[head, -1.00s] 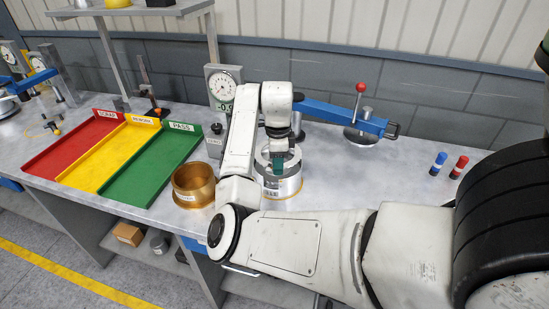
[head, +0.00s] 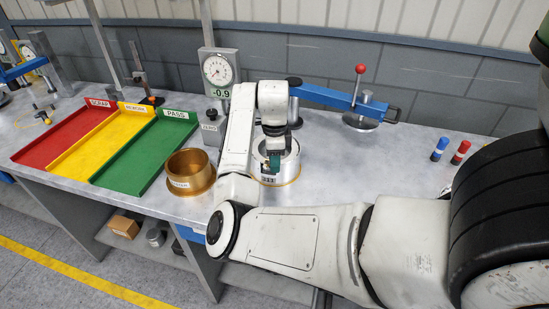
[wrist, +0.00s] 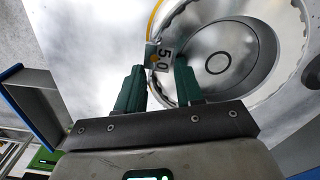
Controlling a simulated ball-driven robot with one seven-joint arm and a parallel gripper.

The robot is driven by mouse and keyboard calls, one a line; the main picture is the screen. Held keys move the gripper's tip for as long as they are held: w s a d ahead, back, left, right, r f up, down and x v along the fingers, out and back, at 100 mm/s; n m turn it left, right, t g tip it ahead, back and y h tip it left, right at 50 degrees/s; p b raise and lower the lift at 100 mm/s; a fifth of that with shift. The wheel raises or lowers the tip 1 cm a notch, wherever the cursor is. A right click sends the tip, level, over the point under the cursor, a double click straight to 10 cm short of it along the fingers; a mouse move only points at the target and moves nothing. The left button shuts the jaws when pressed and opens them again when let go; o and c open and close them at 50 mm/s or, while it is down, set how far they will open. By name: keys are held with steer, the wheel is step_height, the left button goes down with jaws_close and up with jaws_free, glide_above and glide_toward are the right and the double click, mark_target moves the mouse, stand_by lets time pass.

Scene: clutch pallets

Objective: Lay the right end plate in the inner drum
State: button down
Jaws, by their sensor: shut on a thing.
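A silver drum (head: 290,172) with a gold-coloured base ring stands on the bench, under my gripper (head: 273,163). In the wrist view its toothed inner rim (wrist: 172,20) surrounds a smooth grey disc (wrist: 228,85) with a dark ring at its middle. My gripper (wrist: 161,68) has its two green fingers a short gap apart, at the drum's left inner side. Between the fingertips is a small tab marked 50 (wrist: 163,56), which I take to be part of the end plate. The fingers hide how the tab joins the disc, and I cannot tell whether the plate rests on the drum floor.
A brass cup (head: 190,172) stands left of the drum, near the front edge. Red (head: 65,135), yellow (head: 100,140) and green (head: 145,155) trays lie farther left. A dial gauge (head: 217,70) and a blue-armed fixture (head: 335,98) stand behind.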

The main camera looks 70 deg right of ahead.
steer(key=shift+f, duration=0.15)
steer(key=c, duration=0.6)
jaws_free()
steer(key=shift+s, duration=0.1)
steer(key=shift+c, duration=0.2)
step_height(320, 180, up, 9)
steer(key=a+p, duration=0.2)
steer(key=p, duration=0.2)
stand_by(0.5)
